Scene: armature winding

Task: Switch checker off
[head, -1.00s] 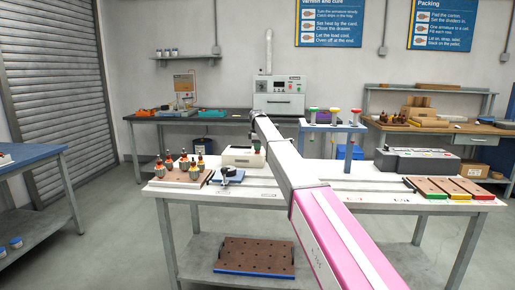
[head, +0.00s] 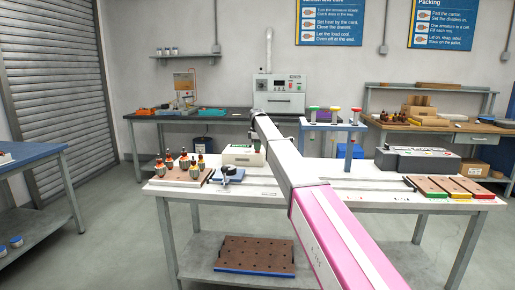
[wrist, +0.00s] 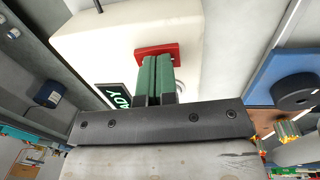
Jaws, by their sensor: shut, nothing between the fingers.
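The checker is a white box (head: 240,158) on the near white table, left of my arm, in the head view. It fills the upper middle of the wrist view (wrist: 100,45). A red switch (wrist: 172,49) sits on it, with a dark display (wrist: 119,95) showing green letters, partly cut off, ending "DY". My gripper (wrist: 155,62) is shut and empty, its green finger pads together. The fingertips are right at the red switch and cover part of it; I cannot tell whether they touch. In the head view my gripper (head: 256,144) is small beside the box's top.
A board with several armatures (head: 184,172) and a blue fixture (head: 228,175) stand left of the checker. A blue stand with colored knobs (head: 333,126) stands to the right, with a grey machine (head: 425,160) and colored trays (head: 462,189) beyond. Between them the tabletop is mostly clear.

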